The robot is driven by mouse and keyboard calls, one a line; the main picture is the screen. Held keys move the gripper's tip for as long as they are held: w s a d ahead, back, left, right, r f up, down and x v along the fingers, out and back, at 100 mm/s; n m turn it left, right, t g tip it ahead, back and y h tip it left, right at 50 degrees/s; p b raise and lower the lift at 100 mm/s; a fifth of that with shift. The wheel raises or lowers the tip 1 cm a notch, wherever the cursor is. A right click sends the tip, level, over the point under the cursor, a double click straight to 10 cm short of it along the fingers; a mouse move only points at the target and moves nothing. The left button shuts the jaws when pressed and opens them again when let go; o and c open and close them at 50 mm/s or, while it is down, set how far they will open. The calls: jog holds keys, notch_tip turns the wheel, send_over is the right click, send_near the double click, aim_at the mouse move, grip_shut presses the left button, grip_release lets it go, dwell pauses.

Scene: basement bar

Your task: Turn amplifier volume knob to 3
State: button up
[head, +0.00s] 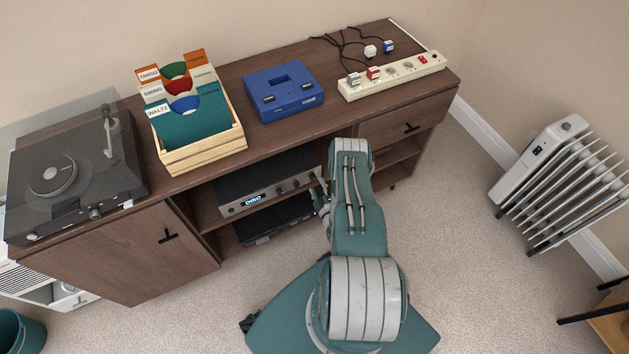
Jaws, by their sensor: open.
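The amplifier (266,183), a dark box with a silver front, sits on the upper open shelf of the wooden cabinet. Its front has a small lit display (255,198) and several round knobs along the right part. Which knob is the volume knob and where it points are too small to read. My gripper (319,196) is open at the right end of the amplifier's front, close to the rightmost knob. My own arm partly hides the gripper. Whether it touches a knob cannot be told.
A second dark device (274,218) lies on the shelf below. The cabinet top (222,75) holds a turntable (75,170), a record crate (203,150), a blue cassette-like box (284,91) and a power strip (392,77). A radiator (550,165) stands right. Carpet (450,230) between is clear.

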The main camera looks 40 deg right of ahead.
jog(key=shift+x, duration=1.1)
jog(key=shift+w, duration=0.2)
grip_shut()
